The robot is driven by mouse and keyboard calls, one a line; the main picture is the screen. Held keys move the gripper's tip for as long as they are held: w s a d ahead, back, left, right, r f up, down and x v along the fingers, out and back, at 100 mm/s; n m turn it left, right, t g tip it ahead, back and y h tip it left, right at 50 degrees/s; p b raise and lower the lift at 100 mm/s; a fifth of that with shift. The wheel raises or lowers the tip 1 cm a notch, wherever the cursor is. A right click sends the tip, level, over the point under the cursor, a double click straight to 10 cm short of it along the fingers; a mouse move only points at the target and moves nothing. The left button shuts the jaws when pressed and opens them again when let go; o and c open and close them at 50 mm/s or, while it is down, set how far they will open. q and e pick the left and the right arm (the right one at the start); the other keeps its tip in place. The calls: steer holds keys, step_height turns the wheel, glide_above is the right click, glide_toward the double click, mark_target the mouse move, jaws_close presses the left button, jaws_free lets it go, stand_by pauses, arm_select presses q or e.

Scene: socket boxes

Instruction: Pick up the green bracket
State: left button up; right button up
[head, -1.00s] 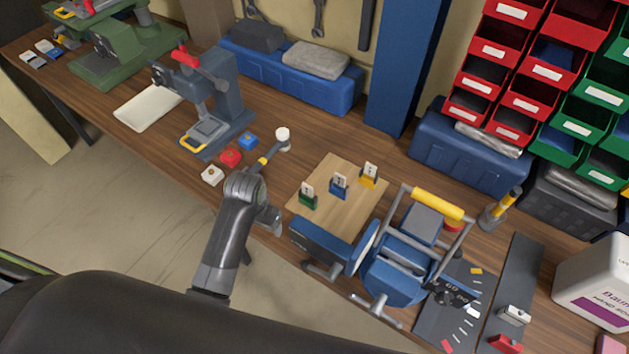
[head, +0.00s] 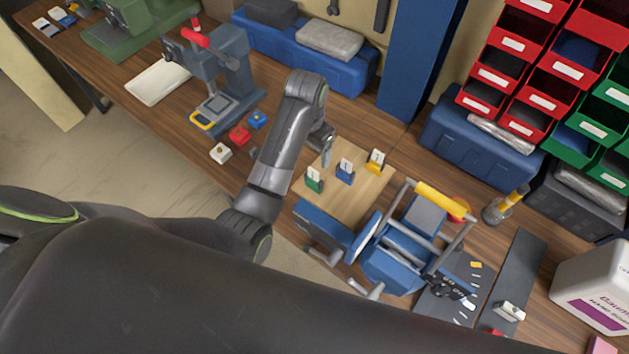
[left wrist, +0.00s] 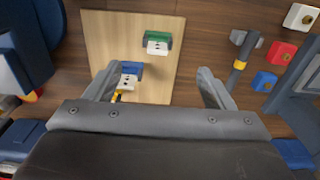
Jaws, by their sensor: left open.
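The green bracket (head: 314,180) stands upright with a white plate on the wooden board (head: 350,205), at its left side in the head view. In the left wrist view the green bracket (left wrist: 158,37) is near the top of the board, ahead of the fingers. A blue bracket (head: 345,171) and a yellow bracket (head: 375,161) stand beside it on the board. My left gripper (left wrist: 158,85) is open and empty, its fingers spread above the board. In the head view my left gripper (head: 327,148) is just behind the green bracket. My right gripper is out of view.
A blue vise (head: 395,262) with a yellow handle stands close to the board's front right. White (head: 221,154), red (head: 239,135) and blue (head: 257,120) blocks lie left of it. A grey press (head: 225,75) and blue toolbox (head: 300,55) stand behind.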

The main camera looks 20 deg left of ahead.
arm_select(q)
steer(key=f+b, duration=0.2)
steer(key=b, duration=0.1)
steer(key=w+d+f+b, duration=0.1)
steer(key=f+b, duration=0.1)
steer(key=shift+f, duration=0.1)
steer(key=p, duration=0.2)
glide_above(314, 181)
step_height(314, 181, down, 5)
steer(key=shift+w+f, duration=0.1)
steer(key=shift+f, duration=1.05)
steer(key=f, duration=0.1)
steer(key=f+p, duration=0.1)
steer(key=f, duration=0.1)
steer(key=shift+w+a, duration=0.1)
steer(key=shift+a, duration=0.1)
steer(key=shift+f, duration=0.7)
